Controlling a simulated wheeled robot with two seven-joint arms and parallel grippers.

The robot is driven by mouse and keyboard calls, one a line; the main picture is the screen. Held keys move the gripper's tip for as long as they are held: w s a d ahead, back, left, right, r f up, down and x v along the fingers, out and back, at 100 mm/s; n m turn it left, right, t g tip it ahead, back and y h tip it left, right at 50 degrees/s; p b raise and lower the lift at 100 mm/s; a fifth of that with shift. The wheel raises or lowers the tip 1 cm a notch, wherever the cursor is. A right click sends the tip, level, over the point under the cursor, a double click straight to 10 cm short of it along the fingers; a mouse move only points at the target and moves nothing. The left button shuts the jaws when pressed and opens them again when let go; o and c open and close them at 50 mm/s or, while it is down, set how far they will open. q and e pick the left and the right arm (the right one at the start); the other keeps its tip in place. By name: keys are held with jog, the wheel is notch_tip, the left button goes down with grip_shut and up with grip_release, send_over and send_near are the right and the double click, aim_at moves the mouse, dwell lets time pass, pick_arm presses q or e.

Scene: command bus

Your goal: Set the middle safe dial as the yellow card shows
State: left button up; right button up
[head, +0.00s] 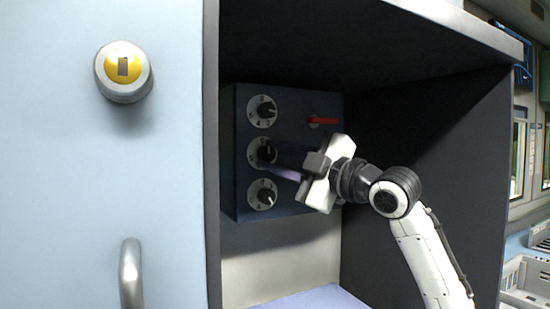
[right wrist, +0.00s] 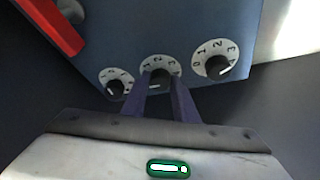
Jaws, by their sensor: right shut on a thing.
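The safe (head: 236,165) is a dark blue box inside an open cabinet, with three black dials on white number plates, one above another. The middle dial (head: 260,153) is partly hidden by my right gripper (head: 274,161). In the right wrist view, the two purple fingers of the gripper (right wrist: 161,88) are shut on the knob of the middle dial (right wrist: 160,66). Its plate shows a few numbers at the top, and its setting is hard to read. The top dial (head: 263,111) and bottom dial (head: 262,194) stand free. No yellow card shows in either view. My left gripper is not in view.
A red handle (head: 323,121) sits on the safe right of the top dial, and shows in the right wrist view (right wrist: 50,22). The cabinet's side walls and top close in around my right arm.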

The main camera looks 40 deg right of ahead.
jog(key=shift+f, duration=0.1)
jog(key=o, duration=1.1)
jog(key=shift+c, duration=0.2)
jog(key=shift+s, duration=0.1)
jog(key=shift+s+f+b, duration=0.1)
jog(key=shift+s+b, duration=0.2)
jog(key=s+f+b, duration=0.1)
jog(key=s+b, duration=0.3)
jog(key=s, duration=0.5)
jog(key=shift+s+d+f, duration=0.15)
jog(key=shift+d+f, duration=0.05)
jog(key=shift+f, duration=0.05)
